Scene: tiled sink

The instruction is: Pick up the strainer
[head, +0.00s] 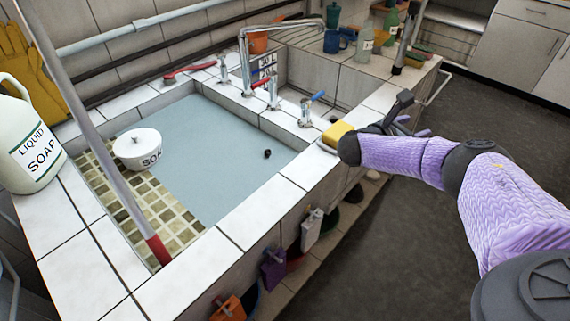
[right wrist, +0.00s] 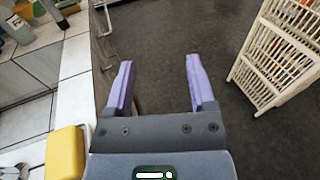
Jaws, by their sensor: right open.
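I cannot make out a strainer for sure in either view. A small dark round thing (head: 267,153) lies in the blue-grey basin; it is too small to tell what it is. My right gripper (head: 413,125) is beyond the yellow sponge at the right side of the sink counter. In the right wrist view its two purple fingers (right wrist: 159,62) are wide apart, with nothing between them and dark floor beyond. My left gripper is not in view.
The yellow sponge (head: 337,132) sits on the tiled rim beside my right wrist. Taps (head: 273,92) stand behind the basin. A white soap pot (head: 138,149), soap jug (head: 30,140) and slanting grey pole (head: 95,130) are at left. A white slatted rack (right wrist: 280,55) stands right in the wrist view.

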